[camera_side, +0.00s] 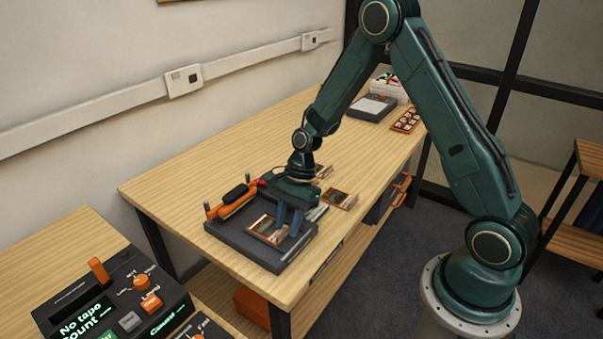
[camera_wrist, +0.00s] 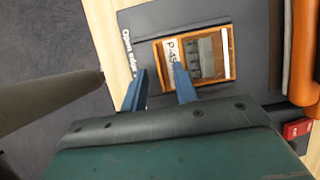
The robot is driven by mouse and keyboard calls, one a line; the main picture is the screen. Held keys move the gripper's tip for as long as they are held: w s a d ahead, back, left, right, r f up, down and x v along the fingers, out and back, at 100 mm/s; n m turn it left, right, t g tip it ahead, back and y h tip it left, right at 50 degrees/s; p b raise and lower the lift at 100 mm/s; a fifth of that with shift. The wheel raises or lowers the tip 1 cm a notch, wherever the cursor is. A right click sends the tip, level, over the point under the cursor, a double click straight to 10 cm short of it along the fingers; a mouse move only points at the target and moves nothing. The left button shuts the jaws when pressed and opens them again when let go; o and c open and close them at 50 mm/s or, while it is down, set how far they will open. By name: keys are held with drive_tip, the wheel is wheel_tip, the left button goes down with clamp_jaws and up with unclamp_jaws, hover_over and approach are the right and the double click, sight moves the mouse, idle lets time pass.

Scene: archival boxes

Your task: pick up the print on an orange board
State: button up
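The print on an orange board (camera_side: 264,230) lies on a dark grey tray (camera_side: 242,241). In the wrist view the print (camera_wrist: 208,56) has an orange border, a grey picture and a white label strip starting "P-45". My gripper (camera_side: 289,218) is over the tray at the print's right side. In the wrist view the blue fingers of my gripper (camera_wrist: 159,72) stand apart with nothing clearly held. One fingertip overlaps the print's lower left part and the other is outside its left edge. I cannot tell whether they touch it.
Another framed print (camera_side: 340,199) lies on the wooden table. An orange tool with a black grip (camera_side: 236,197) lies along the tray's back. A grey box (camera_side: 371,108) stands at the far end. The table's middle is mostly clear. A control panel (camera_side: 115,300) is at front left.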

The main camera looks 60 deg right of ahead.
drive_tip(key=shift+a+f, duration=0.1)
drive_tip(key=shift+f, duration=0.2)
clamp_jaws()
drive_tip(key=shift+r, duration=0.2)
idle(0.3)
wheel_tip(320, 180, up, 20)
drive_tip(key=shift+f, duration=0.15)
idle(0.5)
idle(0.5)
